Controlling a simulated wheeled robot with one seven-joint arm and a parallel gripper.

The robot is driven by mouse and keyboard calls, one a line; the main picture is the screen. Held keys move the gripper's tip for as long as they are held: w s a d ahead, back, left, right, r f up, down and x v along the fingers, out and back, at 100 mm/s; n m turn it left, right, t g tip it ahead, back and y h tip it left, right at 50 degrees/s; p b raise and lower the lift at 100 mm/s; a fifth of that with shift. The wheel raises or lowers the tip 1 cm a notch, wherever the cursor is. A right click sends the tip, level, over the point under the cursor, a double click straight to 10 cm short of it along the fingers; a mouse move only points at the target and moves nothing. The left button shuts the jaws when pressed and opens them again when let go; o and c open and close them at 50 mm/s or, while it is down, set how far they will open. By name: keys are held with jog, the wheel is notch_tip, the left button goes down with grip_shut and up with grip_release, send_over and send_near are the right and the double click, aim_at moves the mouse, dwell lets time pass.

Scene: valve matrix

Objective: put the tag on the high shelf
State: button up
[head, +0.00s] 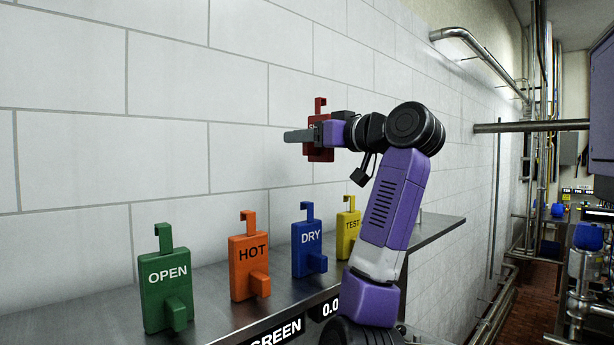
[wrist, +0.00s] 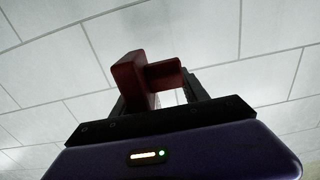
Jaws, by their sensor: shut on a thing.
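A red tag (head: 318,152) with a hook on top is held in the air by my gripper (head: 307,136), in front of the tiled wall. Its lettering is mostly covered by the gripper. In the wrist view the red tag (wrist: 130,78) sits between the fingers of my gripper (wrist: 158,92), with its block-like grip part between them. A grey metal shelf (head: 205,318) runs along the wall below, and the tag is clear above it. Whether this is the high shelf is not marked.
On the shelf stand a green OPEN tag (head: 163,275), an orange HOT tag (head: 246,262), a blue DRY tag (head: 306,250) and a yellow TEST tag (head: 348,226), partly behind my arm. Bare shelf shows at its right end. Pipes (head: 530,127) run at the right.

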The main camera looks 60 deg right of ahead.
notch_tip(320, 180, down, 8)
jog(key=p, duration=0.1)
jog(key=shift+f, duration=0.2)
dwell(0.3)
jog(key=shift+f, duration=0.4)
jog(key=shift+f+b, duration=0.25)
jog(key=shift+b, duration=0.1)
jog(key=o, duration=1.4)
jog(key=shift+c, duration=0.2)
